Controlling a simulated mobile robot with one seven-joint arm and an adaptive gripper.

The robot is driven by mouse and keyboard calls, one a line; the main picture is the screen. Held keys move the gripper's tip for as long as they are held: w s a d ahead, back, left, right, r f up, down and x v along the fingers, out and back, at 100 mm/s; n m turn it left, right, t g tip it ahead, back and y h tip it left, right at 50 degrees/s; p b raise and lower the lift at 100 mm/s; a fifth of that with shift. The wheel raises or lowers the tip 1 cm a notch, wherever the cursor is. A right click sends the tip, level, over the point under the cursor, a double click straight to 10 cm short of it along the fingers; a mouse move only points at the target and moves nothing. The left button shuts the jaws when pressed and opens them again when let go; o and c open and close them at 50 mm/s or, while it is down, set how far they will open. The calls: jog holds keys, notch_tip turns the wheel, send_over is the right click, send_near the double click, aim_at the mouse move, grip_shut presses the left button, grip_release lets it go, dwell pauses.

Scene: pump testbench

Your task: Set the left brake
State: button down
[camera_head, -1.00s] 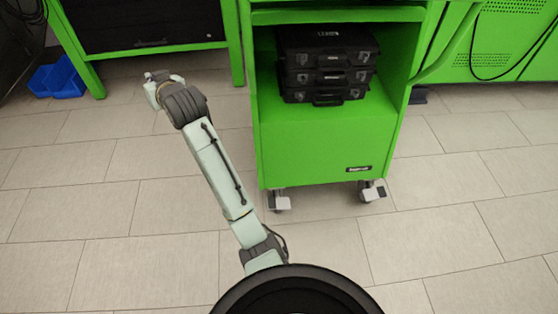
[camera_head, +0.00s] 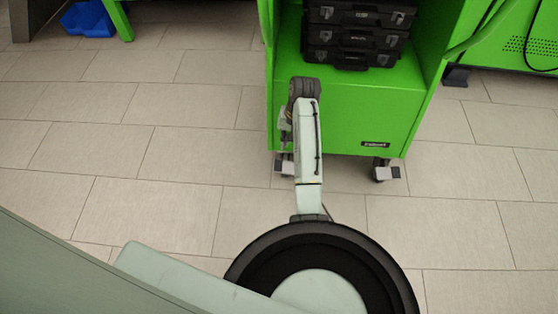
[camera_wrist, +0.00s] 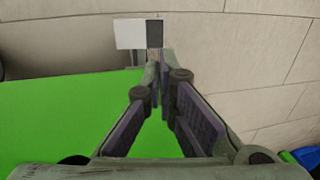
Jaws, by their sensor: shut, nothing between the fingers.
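The left caster brake (camera_head: 284,167) is a light grey and dark pedal at the foot of the green cart (camera_head: 335,115). In the wrist view the brake pedal (camera_wrist: 131,34) is a white block with a dark strip on its right. My gripper (camera_wrist: 158,62) is shut and empty, its fingertips pointing at the dark end of the pedal. The tips overlap the pedal's near edge in the picture; I cannot tell whether they touch. In the head view my arm hangs in front of the cart's left side and mostly hides the fingers.
The right caster (camera_head: 385,171) has a similar pedal. Black cases (camera_head: 355,35) sit stacked on the cart's shelf. The cart's green panel (camera_wrist: 60,120) lies close beside my gripper in the wrist view. A blue bin (camera_head: 87,19) is far left. The tiled floor (camera_head: 150,130) left of the cart is clear.

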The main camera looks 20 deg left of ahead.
aim_at(276, 165)
jog(key=shift+f, duration=0.1)
jog(key=a+f+b, duration=0.1)
jog(key=f, duration=0.8)
jog(key=a+f+b, duration=0.1)
jog(key=f, duration=0.3)
jog(key=shift+s+a+f+b, duration=0.3)
jog(key=shift+s+b, duration=0.05)
jog(key=shift+s, duration=0.05)
jog(key=shift+a+r, duration=0.1)
jog(key=shift+a+r+h+p, duration=0.15)
jog(key=shift+h+p, duration=0.25)
jog(key=shift+p, duration=0.4)
jog(key=shift+s+a+h+p, duration=0.15)
jog(key=shift+a+h+p, duration=0.05)
jog(key=shift+h+p, duration=0.35)
jog(key=shift+a+f+t+h+p, duration=0.2)
jog(key=shift+f+t+h, duration=0.05)
jog(key=shift+f+h, duration=0.3)
jog(key=shift+a+f+t+h+p, duration=0.15)
jog(key=shift+f+t+h, duration=0.1)
jog(key=shift+f+h, duration=0.2)
